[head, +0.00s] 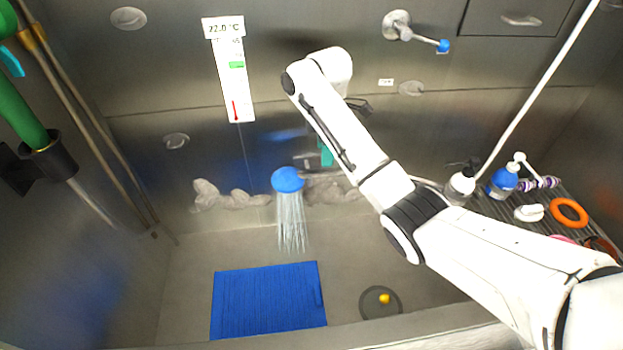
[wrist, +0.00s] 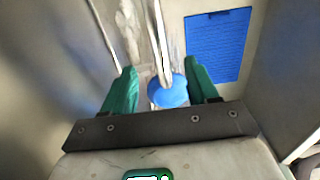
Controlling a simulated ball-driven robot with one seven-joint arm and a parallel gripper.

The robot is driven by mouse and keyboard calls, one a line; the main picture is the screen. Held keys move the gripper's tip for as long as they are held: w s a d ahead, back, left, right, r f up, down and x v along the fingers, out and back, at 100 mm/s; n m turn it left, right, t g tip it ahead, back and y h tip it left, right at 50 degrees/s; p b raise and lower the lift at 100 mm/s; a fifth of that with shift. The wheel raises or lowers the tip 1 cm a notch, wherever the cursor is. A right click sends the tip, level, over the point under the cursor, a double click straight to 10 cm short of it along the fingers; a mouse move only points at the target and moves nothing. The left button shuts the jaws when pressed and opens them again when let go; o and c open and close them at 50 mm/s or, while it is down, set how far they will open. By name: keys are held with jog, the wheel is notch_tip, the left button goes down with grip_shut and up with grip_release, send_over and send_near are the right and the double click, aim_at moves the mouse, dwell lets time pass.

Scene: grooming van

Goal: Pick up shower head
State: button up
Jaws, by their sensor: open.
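The shower head (head: 287,180) is round and blue, and water streams down from it in the head view. In the wrist view the blue shower head (wrist: 168,92) lies between the two green fingers, with a pale handle or stream running up from it. In the head view only a bit of green of my gripper (head: 326,155) shows beside the arm, just right of the shower head. The rest is hidden.
A blue mat (head: 268,300) lies on the tub floor, with a drain (head: 380,302) and a small yellow object on it at right. Bottles (head: 503,182) and an orange ring (head: 568,213) sit on a rack at right. A thermometer strip (head: 232,80) is on the back wall.

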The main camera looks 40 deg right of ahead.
aim_at(323, 170)
notch_tip(323, 170, down, 3)
jog(key=shift+a+r, duration=0.1)
jog(key=shift+r, duration=0.1)
jog(key=shift+f+p, duration=0.45)
jog(key=shift+f, duration=2.15)
jog(key=shift+w, duration=0.1)
grip_shut()
